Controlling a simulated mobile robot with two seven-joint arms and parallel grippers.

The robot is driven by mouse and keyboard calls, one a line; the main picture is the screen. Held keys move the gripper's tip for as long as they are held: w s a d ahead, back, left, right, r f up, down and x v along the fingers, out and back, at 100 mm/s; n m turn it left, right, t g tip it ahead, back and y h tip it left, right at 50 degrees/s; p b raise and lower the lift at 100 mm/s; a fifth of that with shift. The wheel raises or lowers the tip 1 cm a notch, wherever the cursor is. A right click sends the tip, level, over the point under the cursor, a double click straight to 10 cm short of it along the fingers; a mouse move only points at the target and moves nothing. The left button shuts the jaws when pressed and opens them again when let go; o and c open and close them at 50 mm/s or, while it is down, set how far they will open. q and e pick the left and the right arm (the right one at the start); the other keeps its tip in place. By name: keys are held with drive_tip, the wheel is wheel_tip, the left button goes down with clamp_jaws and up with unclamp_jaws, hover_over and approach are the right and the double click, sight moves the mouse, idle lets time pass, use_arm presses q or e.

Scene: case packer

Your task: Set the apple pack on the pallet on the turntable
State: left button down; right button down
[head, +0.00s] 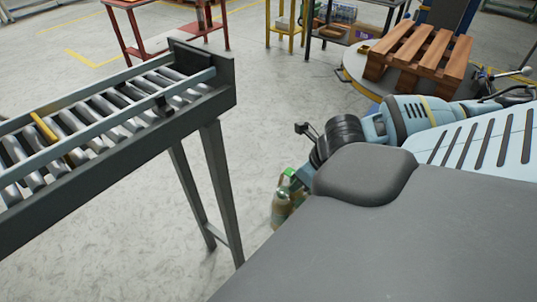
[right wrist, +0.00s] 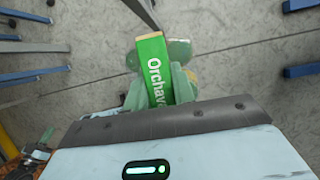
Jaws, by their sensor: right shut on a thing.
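The slatted wooden pallet (head: 420,55) lies on the round turntable (head: 352,68) at the upper right of the head view. The pack is well apart from the pallet.
A roller conveyor (head: 110,115) with grey legs stands at the left. A red table (head: 150,50), a yellow stand (head: 284,22) and a dark shelf with items (head: 335,30) stand at the back. Open floor (head: 265,95) lies between conveyor and turntable.

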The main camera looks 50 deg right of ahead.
drive_tip(key=s+f+n, duration=0.1)
drive_tip(key=n, duration=0.1)
drive_tip(key=s+f+n+y, duration=0.1)
drive_tip(key=shift+s+d+f+n+g, duration=0.1)
drive_tip(key=shift+s+f+n+g, duration=0.05)
drive_tip(key=shift+n+g, duration=0.2)
drive_tip(key=n, duration=0.1)
drive_tip(key=s+f+n+y, duration=0.1)
drive_tip(key=n, duration=0.1)
drive_tip(key=f+n+g, duration=0.1)
drive_tip(key=n, duration=0.1)
drive_tip(key=shift+s+y, duration=0.35)
drive_tip(key=shift+y, duration=0.05)
drive_tip(key=w+a+r+n+g+h, duration=0.1)
drive_tip(key=w+a+r+n+g, duration=0.25)
drive_tip(key=a+n, duration=0.6)
drive_tip(key=w+a+r+n+g, duration=0.3)
drive_tip(key=w+a+n, duration=0.1)
drive_tip(key=a+n, duration=0.6)
drive_tip(key=w+a+r+n+g+h, duration=0.1)
drive_tip(key=a+r+n+h, duration=0.2)
drive_tip(key=a+r+n, duration=0.4)
drive_tip(key=shift+w+a+r+n, duration=0.2)
drive_tip(key=shift+a+r+n, duration=0.1)
drive_tip(key=shift+a+r, duration=3.3)
drive_tip(key=shift+d+r, duration=0.25)
drive_tip(key=shift+d, duration=0.15)
